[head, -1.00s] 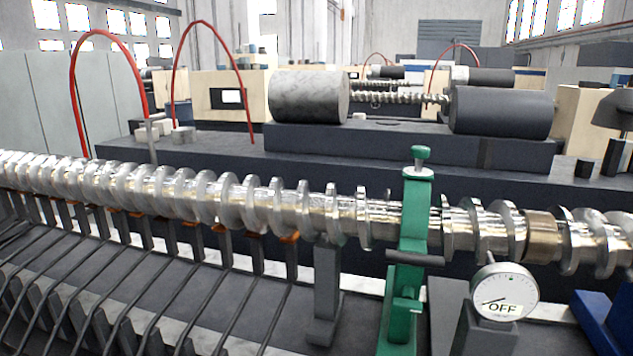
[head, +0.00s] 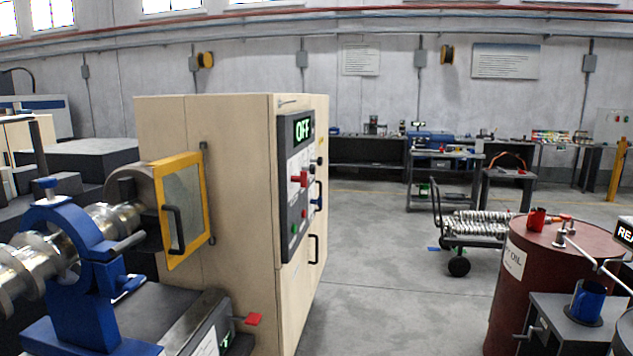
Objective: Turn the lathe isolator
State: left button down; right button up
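The lathe's beige cabinet (head: 235,190) stands left of the middle in the head view. A dark control panel (head: 297,187) on its right-hand face carries a lit display reading OFF (head: 302,129). A red handle (head: 299,180) sticks out below the display, with small red and green buttons lower down. It may be the isolator; I cannot tell for certain. A second red handle (head: 253,319) is low in front of the cabinet beside a small lit display. Neither of my grippers is in view.
A yellow-framed guard (head: 182,210) and a blue steady rest (head: 75,262) around the metal shaft are at left. A red-brown oil drum (head: 507,300) and a stand with a blue mug (head: 587,301) are at right. Open floor (head: 390,290) lies between; a cart (head: 473,239) stands beyond.

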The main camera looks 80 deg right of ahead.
aim_at(302, 179)
jog(key=z, duration=2.7)
jog(key=i+l+u, duration=0.15)
jog(key=i+l, duration=0.35)
jog(key=i+l+u, duration=0.15)
jog(key=i+l, duration=0.3)
jog(key=l, duration=0.15)
